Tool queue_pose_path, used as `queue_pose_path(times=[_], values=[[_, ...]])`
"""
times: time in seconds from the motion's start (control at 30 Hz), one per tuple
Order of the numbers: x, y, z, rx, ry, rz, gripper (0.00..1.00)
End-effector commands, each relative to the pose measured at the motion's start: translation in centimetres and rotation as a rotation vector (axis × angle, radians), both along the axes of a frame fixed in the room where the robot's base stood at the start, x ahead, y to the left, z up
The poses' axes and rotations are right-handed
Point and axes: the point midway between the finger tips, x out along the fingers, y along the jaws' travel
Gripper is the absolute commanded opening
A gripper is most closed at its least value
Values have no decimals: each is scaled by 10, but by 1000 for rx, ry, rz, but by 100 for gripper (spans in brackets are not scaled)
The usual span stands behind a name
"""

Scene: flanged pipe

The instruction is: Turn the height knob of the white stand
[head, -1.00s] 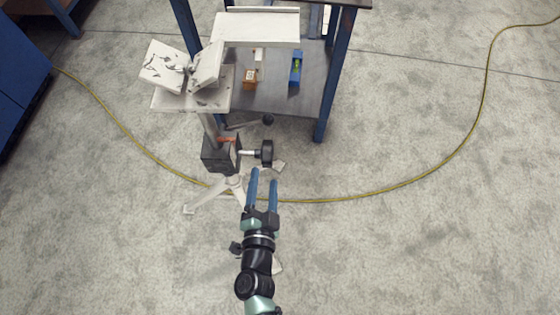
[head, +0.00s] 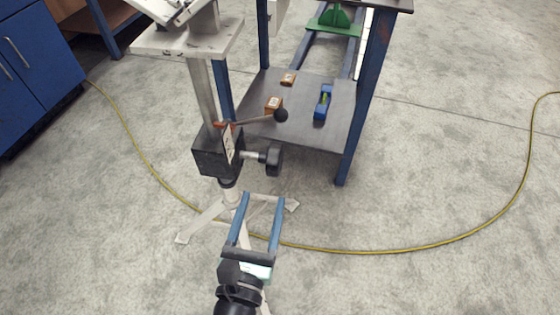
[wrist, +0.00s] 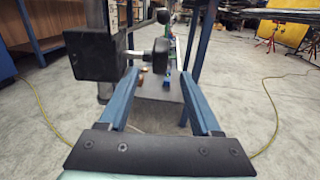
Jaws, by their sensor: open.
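The white stand has a flat top plate (head: 190,40), a pale post and splayed tripod legs (head: 205,222). A black clamp block (head: 212,152) sits on its post. The black height knob (head: 273,160) sticks out to the right of the block on a short metal shaft. A lever with a black ball end (head: 281,115) rises above it. My gripper (head: 264,198) is open and empty, its blue fingers pointing toward the knob from just below it in the head view. In the wrist view the knob (wrist: 161,56) shows beyond and between the open fingertips, apart from them.
A workbench with blue legs (head: 365,110) and a lower shelf (head: 318,125) stands just behind. The shelf holds a blue spirit level (head: 323,103) and small orange-brown boxes (head: 274,104). A yellow cable (head: 400,250) curves across the floor. Open floor lies to the right.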

Motion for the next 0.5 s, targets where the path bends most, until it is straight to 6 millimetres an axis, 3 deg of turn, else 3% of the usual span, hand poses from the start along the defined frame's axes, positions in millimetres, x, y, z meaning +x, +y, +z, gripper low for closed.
queue_pose_path(times=[0.5], values=[[88, -20, 1, -7, 0, -2, 65]])
